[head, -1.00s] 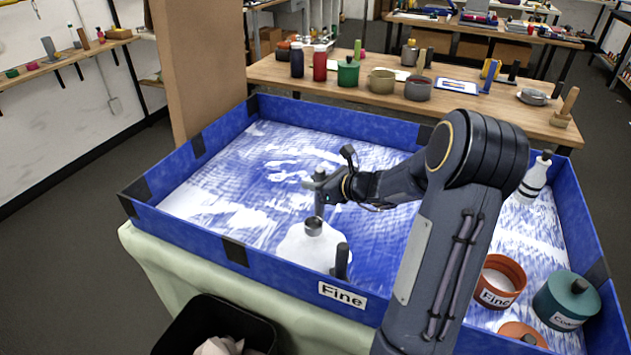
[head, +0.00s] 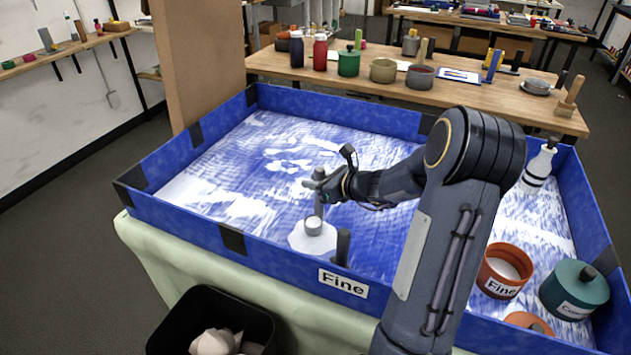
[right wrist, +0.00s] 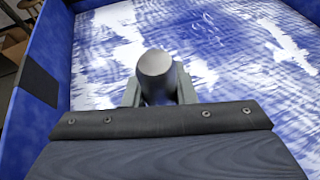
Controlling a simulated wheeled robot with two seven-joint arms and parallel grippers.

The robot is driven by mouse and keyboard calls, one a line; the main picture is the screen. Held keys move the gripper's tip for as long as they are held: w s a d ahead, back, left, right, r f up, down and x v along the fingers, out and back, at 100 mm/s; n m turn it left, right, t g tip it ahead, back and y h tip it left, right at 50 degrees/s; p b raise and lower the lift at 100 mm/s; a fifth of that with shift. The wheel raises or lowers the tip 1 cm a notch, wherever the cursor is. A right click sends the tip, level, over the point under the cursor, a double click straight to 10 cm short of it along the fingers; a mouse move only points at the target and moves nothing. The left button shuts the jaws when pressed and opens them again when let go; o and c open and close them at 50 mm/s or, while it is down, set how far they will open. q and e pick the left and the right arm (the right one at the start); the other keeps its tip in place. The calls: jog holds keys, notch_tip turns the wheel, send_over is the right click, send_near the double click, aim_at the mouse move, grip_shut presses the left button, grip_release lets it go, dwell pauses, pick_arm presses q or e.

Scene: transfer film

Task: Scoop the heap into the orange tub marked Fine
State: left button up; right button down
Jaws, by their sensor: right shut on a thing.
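A white heap (head: 303,240) lies on the blue, white-streaked floor of the tray near its front wall. My right gripper (head: 318,185) is shut on the upright grey handle of a scoop, whose round cup (head: 313,226) is at the heap and shows white inside. In the right wrist view the grey handle end (right wrist: 156,75) stands between the fingers (right wrist: 160,92). The orange tub marked Fine (head: 498,288) stands open at the right of the tray, with white material in it. My left gripper is in neither view.
A teal lidded tub (head: 574,290) stands right of the orange tub, with an orange lid (head: 530,321) in front. A white bottle (head: 538,168) is at the back right. A dark post (head: 343,249) stands beside the heap.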

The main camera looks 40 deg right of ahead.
dwell(0.5)
notch_tip(320, 180, up, 16)
jog(key=p, duration=1.2)
jog(key=shift+f, duration=0.15)
